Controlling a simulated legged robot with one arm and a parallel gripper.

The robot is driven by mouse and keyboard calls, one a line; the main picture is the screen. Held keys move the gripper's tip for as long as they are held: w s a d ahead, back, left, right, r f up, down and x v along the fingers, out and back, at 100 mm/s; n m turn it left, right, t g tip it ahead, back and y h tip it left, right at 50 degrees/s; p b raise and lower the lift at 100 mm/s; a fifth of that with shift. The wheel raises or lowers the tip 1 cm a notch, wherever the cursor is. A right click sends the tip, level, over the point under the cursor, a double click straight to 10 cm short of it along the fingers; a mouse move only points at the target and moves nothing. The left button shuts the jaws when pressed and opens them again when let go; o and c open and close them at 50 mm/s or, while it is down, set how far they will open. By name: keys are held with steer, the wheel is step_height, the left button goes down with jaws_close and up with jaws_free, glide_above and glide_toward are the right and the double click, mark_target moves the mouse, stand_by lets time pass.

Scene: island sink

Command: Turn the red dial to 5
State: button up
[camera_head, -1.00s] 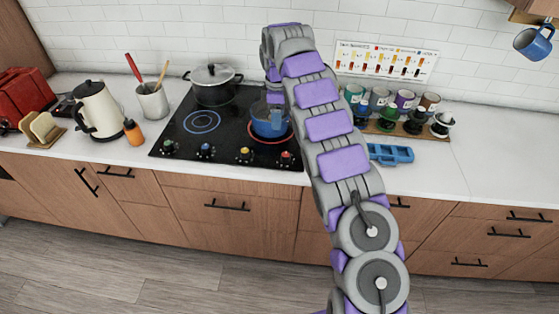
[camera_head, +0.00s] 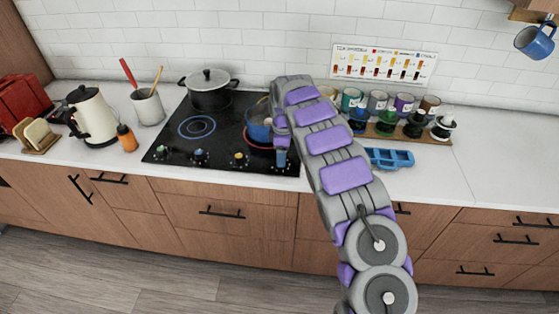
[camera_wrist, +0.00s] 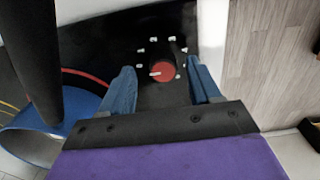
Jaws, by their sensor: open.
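The red dial (camera_wrist: 163,71) shows in the wrist view, with a pale pointer mark on its face and several white marks around it on the black stovetop (camera_wrist: 115,45). My gripper (camera_wrist: 164,85) is open, with one blue finger to each side of the dial in this view. I cannot tell whether either finger touches it. In the head view my gripper (camera_head: 281,155) is over the front right corner of the stovetop and hides the red dial there. The yellow dial (camera_head: 239,158), blue dial (camera_head: 199,154) and green dial (camera_head: 162,153) sit to its left.
A blue pot (camera_head: 259,121) stands on the right burner, close to my gripper; it also shows in the wrist view (camera_wrist: 75,108). A large lidded pot (camera_head: 208,89) stands behind.

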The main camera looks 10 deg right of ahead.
steer(key=shift+d+f, duration=0.6)
steer(key=shift+f, duration=0.3)
steer(key=shift+a+f, duration=0.15)
steer(key=shift+a, duration=0.1)
steer(key=a, duration=0.3)
steer(key=shift+c, duration=0.3)
steer(key=shift+d, duration=1.25)
steer(key=c, duration=0.5)
steer(key=shift+d, duration=0.2)
steer(key=shift+c, duration=0.6)
steer(key=shift+a, duration=0.35)
steer(key=c, duration=0.3)
steer(key=shift+a, duration=0.35)
steer(key=shift+c, duration=0.2)
